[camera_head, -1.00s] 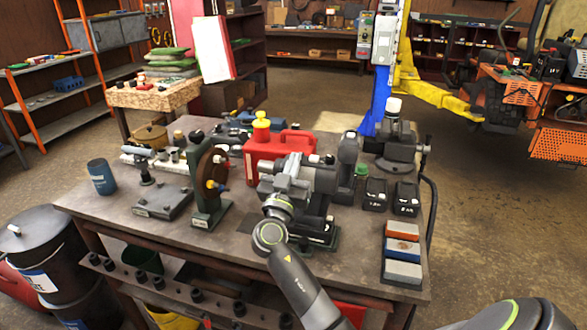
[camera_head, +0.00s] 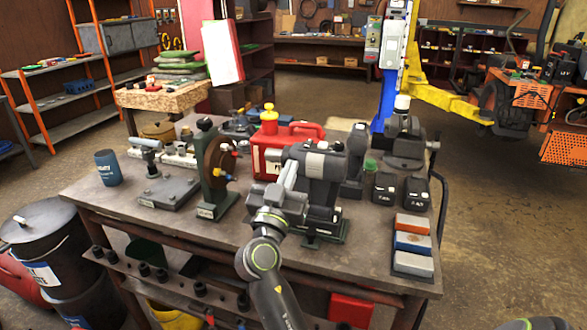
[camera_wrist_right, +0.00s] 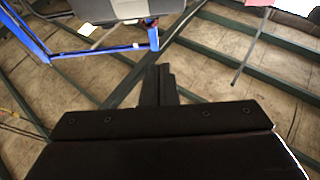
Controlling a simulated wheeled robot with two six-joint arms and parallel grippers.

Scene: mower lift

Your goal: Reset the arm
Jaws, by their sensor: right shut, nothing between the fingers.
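My right arm comes up from the bottom of the head view, over the front of the workbench (camera_head: 150,228). Its dark right gripper (camera_head: 328,147) is over the middle of the bench, in front of the red fuel can (camera_head: 262,160). In the right wrist view the gripper's black fingers (camera_wrist_right: 160,84) are together with nothing between them. That view looks up at the ceiling beams. My left gripper is not in view.
A clamp stand with a brown disc (camera_head: 214,170) is left of my arm. Battery packs (camera_head: 400,188) and sharpening blocks (camera_head: 412,243) lie to the right, a blue cup (camera_head: 108,168) to the left. A blue lift post (camera_head: 384,100) and an orange mower (camera_head: 535,95) stand behind.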

